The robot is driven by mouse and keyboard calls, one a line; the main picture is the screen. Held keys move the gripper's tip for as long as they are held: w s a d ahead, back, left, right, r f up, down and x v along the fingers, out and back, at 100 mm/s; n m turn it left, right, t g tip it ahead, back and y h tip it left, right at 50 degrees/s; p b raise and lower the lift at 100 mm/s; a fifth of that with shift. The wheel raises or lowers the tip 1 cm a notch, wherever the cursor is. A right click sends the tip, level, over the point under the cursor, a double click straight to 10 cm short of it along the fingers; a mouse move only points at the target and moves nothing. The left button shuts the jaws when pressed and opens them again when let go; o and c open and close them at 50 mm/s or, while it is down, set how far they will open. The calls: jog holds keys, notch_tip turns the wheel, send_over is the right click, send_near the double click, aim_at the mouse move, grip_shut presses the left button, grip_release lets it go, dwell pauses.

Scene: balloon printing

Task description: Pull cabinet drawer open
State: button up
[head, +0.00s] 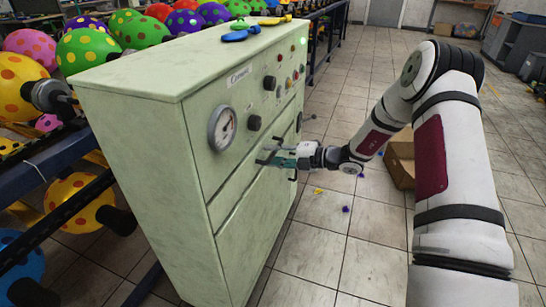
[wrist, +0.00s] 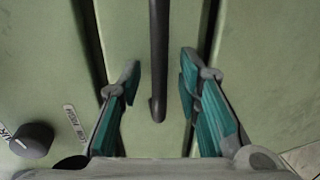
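The pale green cabinet (head: 150,130) stands left of centre in the head view, with its front panel facing right. Its drawer (head: 232,192) is a narrow band across the front, and it looks closed. In the wrist view the drawer front (wrist: 128,40) runs top to bottom between two dark gaps. A dark bar handle (wrist: 157,65) lies along it. My gripper (head: 276,157) is at the cabinet front in the head view. In the wrist view my gripper (wrist: 158,85) is open, with one teal-padded finger on each side of the handle and visible space between.
A gauge (head: 222,128) and dark knobs sit on the panel above the drawer. Spotted balloons (head: 85,50) fill racks on the left and behind. A cardboard box (head: 400,160) stands on the floor behind my arm. Tiled floor in front of the cabinet is mostly clear.

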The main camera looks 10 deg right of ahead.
jog(key=shift+w+a, duration=0.1)
jog(key=shift+a, duration=0.15)
grip_shut()
jog(key=f+p+v, duration=0.1)
jog(key=p+v, duration=0.1)
jog(key=v, duration=0.6)
jog(key=f+p+v, duration=0.2)
jog(key=p+v, duration=0.1)
jog(key=v, duration=0.4)
jog(key=shift+s+d, duration=0.4)
jog(key=shift+d, duration=0.25)
grip_release()
